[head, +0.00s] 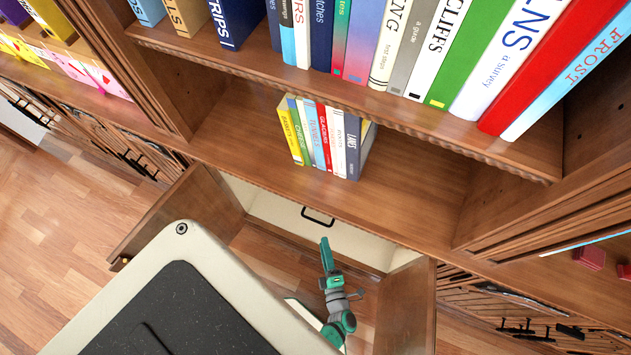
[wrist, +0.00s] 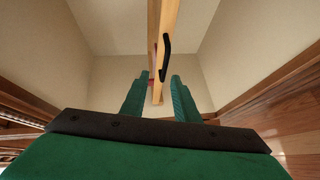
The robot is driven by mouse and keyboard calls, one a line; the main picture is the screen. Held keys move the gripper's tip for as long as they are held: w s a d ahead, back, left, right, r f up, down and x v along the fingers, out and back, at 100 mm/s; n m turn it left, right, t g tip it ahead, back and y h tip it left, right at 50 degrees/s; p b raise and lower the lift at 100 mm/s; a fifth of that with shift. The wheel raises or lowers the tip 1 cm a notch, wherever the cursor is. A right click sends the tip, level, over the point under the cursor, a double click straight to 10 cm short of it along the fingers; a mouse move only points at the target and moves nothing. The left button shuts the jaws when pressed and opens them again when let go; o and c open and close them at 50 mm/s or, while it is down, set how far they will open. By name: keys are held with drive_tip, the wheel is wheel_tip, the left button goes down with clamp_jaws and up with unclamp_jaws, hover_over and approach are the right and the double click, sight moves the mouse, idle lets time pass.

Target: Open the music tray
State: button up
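The music tray's black bar handle (head: 318,218) shows inside the open, cream-lined cabinet, below the bookshelf. In the wrist view the handle (wrist: 166,58) stands off a thin wooden strip (wrist: 155,45), which looks like the tray's front edge. My gripper (head: 324,241) reaches into the cabinet between its doors, its fingertips just short of the handle in the head view. In the wrist view my gripper's two green fingers (wrist: 160,79) are apart with nothing held. The handle lies ahead of the gap, about in line with it. I see no contact.
Open wooden doors stand on the left (head: 185,215) and right (head: 406,305) of my arm. A shelf above holds a short row of books (head: 322,137). More books line the upper shelf. Wooden floor (head: 65,235) is clear at left.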

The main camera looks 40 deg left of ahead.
sight(316, 221)
drive_tip(key=shift+n+g, duration=0.4)
drive_tip(key=x, duration=1.1)
drive_tip(key=shift+a+f, duration=0.35)
clamp_jaws()
